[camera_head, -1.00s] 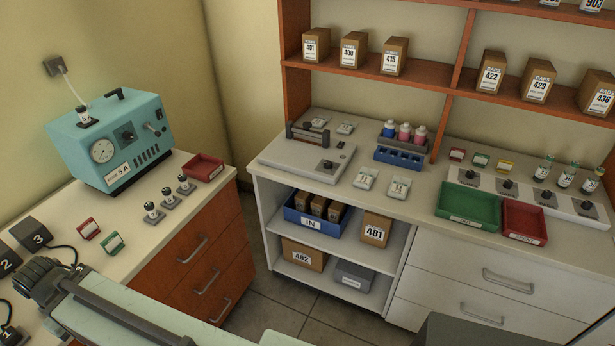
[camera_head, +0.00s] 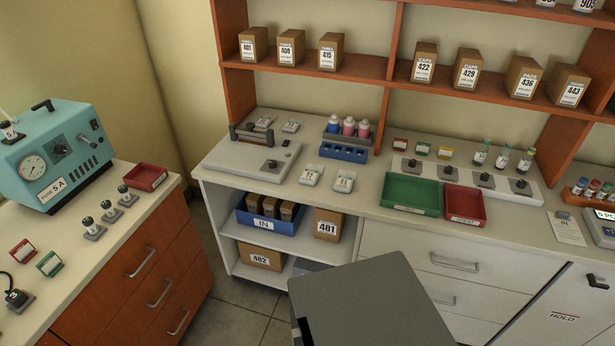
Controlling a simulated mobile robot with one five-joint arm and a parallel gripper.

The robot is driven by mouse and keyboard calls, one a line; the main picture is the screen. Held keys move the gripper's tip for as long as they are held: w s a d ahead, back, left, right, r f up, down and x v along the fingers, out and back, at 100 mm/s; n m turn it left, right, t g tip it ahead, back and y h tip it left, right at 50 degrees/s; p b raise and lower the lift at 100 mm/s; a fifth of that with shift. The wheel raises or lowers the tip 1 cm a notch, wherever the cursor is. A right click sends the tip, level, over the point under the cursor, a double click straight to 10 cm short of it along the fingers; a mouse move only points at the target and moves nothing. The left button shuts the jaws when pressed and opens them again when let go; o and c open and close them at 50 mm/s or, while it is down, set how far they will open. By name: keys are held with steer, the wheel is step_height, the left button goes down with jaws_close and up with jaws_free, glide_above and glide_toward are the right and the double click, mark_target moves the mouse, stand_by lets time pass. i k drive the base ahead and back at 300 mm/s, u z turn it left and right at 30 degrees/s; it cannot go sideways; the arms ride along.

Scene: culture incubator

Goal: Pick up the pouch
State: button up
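Two small white labelled pouches lie flat on the white counter, a left one (camera_head: 311,174) and a right one (camera_head: 343,181), in front of the blue rack. Two more small pale packets lie farther back, one (camera_head: 265,122) behind the grey sealer-like device and one (camera_head: 291,126) to its right. Their labels are too small to read, so I cannot tell which one the task means. My gripper is not in view.
A grey device (camera_head: 252,160) sits left of the pouches. A green tray (camera_head: 411,195) and a red tray (camera_head: 464,205) lie to the right. A large grey flat panel (camera_head: 375,305) fills the lower foreground.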

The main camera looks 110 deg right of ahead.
mark_target(310, 175)
steer(key=k, duration=0.85)
steer(key=z, duration=0.75)
steer(key=i, duration=0.45)
